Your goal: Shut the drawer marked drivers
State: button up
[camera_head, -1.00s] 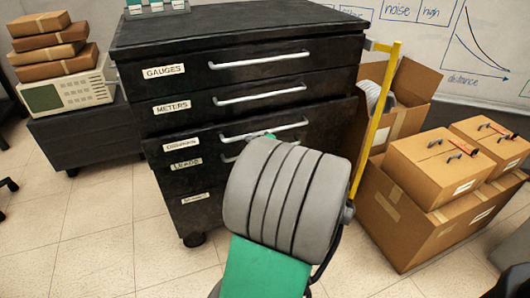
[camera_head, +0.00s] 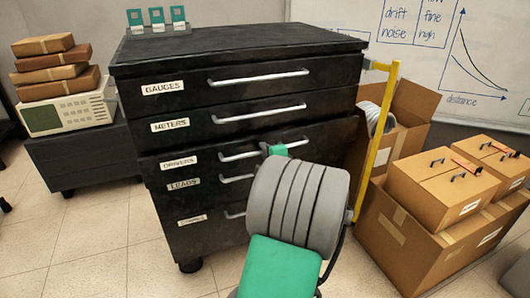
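The drawer marked drivers (camera_head: 215,160) is the third one down in a black cabinet (camera_head: 132,100). Its white label is on the left and its silver handle (camera_head: 237,156) runs across the front. Its front seems to stand slightly proud of the drawers above; how far is hard to tell. My gripper (camera_head: 278,150) is at the right part of this handle, mostly hidden behind my grey and green arm. Contact and finger opening cannot be made out.
Drawers marked gauges (camera_head: 190,87), meters (camera_head: 195,124) and leads (camera_head: 205,182) look closed or nearly so. A yellow upright bar (camera_head: 377,150) stands at the cabinet's right side. Cardboard boxes (camera_head: 400,240) fill the right. Open floor (camera_head: 90,250) lies front left.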

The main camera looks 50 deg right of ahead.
grip_shut()
dwell(1.1)
jog(key=x, duration=0.2)
jog(key=r+p+x, duration=0.1)
jog(key=x, duration=0.1)
jog(key=shift+o, duration=0.7)
grip_release()
